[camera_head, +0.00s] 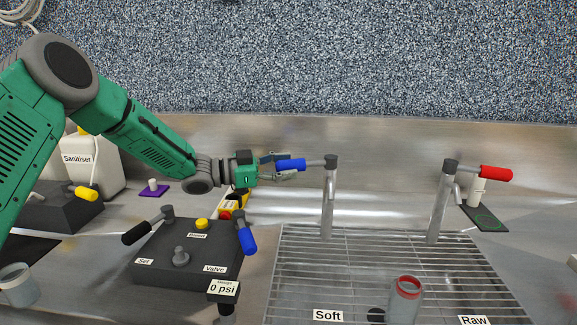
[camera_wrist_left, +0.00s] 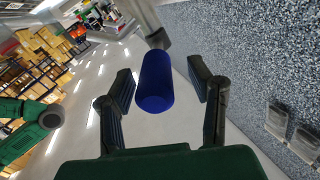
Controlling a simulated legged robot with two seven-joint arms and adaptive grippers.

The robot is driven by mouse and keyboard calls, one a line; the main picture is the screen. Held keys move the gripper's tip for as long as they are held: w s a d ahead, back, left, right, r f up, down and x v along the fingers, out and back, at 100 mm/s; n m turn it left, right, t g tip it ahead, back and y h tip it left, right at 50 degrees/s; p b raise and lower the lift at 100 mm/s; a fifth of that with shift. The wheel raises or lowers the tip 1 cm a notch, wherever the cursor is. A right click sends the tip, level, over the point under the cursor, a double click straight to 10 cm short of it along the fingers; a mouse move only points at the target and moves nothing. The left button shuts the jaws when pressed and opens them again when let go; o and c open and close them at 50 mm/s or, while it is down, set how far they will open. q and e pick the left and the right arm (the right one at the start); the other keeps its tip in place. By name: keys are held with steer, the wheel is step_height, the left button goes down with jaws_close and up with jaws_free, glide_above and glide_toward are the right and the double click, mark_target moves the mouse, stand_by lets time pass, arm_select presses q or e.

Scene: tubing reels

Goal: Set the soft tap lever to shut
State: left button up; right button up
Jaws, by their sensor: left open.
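The soft tap (camera_head: 328,205) is a steel post standing at the back of the grated drain, behind the label "Soft". Its lever has a blue handle (camera_head: 291,165) that points left from the tap head. My left gripper (camera_head: 284,167) is at the handle, with its fingers on either side of it. In the left wrist view the blue handle (camera_wrist_left: 155,82) lies between the two open fingers (camera_wrist_left: 162,90), with gaps on both sides. My right gripper is in neither view.
The raw tap (camera_head: 441,200) with a red lever handle (camera_head: 495,173) stands to the right. A red-rimmed bottle (camera_head: 405,300) is on the drain grate (camera_head: 290,262). A dark control box (camera_head: 188,255) with levers sits at front left, and a sanitiser container (camera_head: 95,165) stands behind my left arm.

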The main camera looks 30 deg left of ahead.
arm_select(q)
steer(key=v, duration=1.1)
steer(key=shift+a, duration=0.2)
steer(key=shift+s, duration=0.15)
